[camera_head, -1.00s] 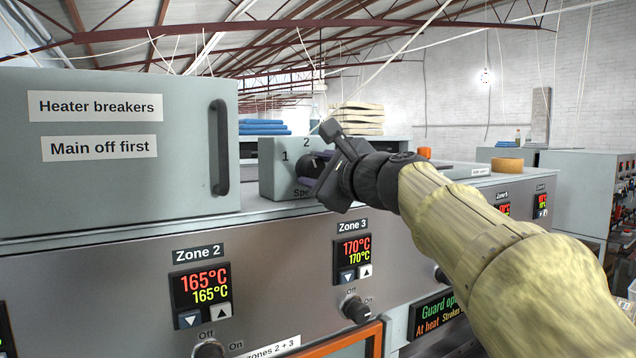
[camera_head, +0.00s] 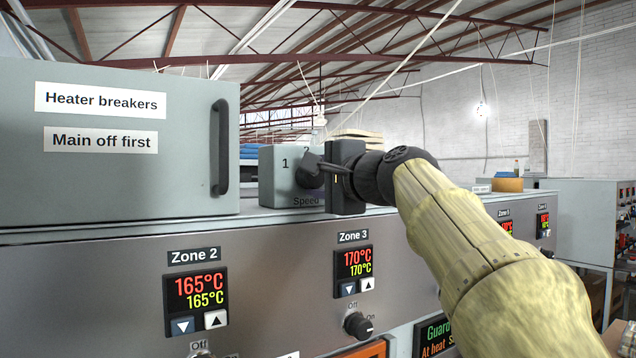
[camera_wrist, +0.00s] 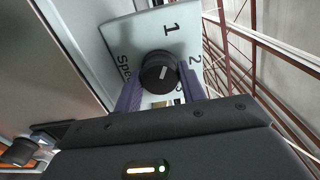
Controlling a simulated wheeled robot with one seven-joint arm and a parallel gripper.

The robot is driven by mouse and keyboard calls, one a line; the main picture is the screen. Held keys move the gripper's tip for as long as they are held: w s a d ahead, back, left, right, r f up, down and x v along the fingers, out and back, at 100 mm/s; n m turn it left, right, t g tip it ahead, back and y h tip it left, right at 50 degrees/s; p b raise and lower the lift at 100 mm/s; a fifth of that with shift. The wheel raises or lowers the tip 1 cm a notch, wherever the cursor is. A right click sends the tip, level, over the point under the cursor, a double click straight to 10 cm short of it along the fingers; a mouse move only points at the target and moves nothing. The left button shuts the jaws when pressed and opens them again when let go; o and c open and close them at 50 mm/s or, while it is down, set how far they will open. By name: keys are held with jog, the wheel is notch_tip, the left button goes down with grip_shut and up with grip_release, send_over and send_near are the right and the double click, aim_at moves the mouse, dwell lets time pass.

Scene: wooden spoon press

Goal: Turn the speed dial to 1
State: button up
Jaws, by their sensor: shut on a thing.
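The speed dial (camera_head: 309,176) is a round black knob on the front of a grey-green box (camera_head: 273,180) marked 1, 2 and Speed. In the wrist view the dial (camera_wrist: 158,72) shows a short white pointer, which appears to lie between the 1 and the 2. My gripper (camera_wrist: 160,90) has its purple fingers on either side of the dial, shut on it. In the head view my gripper (camera_head: 318,168) reaches the dial from the right and covers the box's right part.
A heater breakers cabinet (camera_head: 140,185) with a black handle (camera_head: 221,147) stands left of the box. Below are the Zone 2 display (camera_head: 196,301), the Zone 3 display (camera_head: 354,271) and a black off/on knob (camera_head: 357,325).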

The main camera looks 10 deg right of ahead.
jog(key=shift+f, duration=0.1)
jog(key=o, duration=1)
jog(key=shift+c, duration=0.2)
jog(key=shift+s, duration=0.1)
jog(key=b+v, duration=0.4)
jog(key=v, duration=1.3)
